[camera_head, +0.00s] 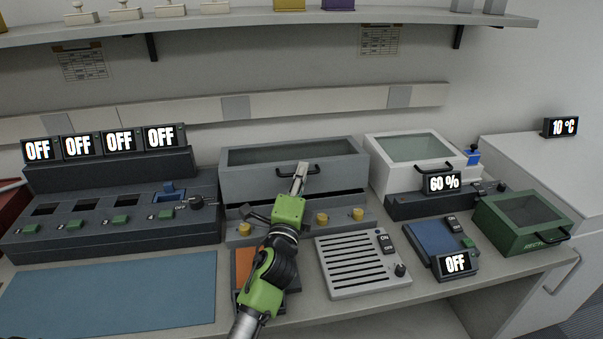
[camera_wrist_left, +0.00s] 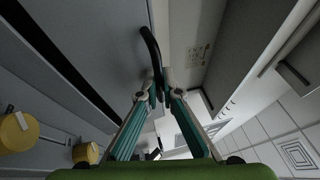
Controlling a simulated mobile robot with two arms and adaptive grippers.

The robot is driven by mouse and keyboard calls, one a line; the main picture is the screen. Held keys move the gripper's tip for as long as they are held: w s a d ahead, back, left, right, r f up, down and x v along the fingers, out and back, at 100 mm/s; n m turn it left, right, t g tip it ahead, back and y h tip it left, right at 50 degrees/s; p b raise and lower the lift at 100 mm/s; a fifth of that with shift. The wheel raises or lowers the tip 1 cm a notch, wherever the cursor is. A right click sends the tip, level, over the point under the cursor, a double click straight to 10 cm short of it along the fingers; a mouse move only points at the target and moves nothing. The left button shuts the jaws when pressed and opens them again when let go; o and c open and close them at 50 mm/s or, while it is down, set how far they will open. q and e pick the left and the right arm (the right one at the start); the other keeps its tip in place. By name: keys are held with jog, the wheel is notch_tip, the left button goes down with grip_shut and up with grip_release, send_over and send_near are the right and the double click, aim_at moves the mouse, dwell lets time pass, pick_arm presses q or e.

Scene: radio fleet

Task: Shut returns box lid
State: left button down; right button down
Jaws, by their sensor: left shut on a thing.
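My left gripper (camera_head: 301,168) reaches up from the bottom centre to the front of a grey box (camera_head: 255,182). Its fingertips are at the black handle (camera_head: 313,169) on the front edge of the box's windowed lid (camera_head: 290,151). In the left wrist view the curved handle (camera_wrist_left: 151,45) runs down between the fingertips (camera_wrist_left: 157,78), which are shut on it. A green box (camera_head: 508,236) with faint lettering, a glass top and a black handle stands at the right; its lid looks down. I cannot read which box is the returns box. My right gripper is not in view.
A white windowed box (camera_head: 385,177) stands right of the grey one. Yellow knobs (camera_head: 322,218) sit below the grey box. A slotted panel (camera_head: 355,262), a blue-topped device (camera_head: 430,238) and a dark socket panel (camera_head: 110,216) fill the bench. A blue mat (camera_head: 110,292) lies clear.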

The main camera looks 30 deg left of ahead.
pick_arm(q)
jog(key=c, duration=2.5)
grip_release()
jog(key=shift+s, duration=0.1)
jog(key=v, duration=0.7)
jog(key=shift+s+d, duration=0.15)
jog(key=shift+s, duration=0.05)
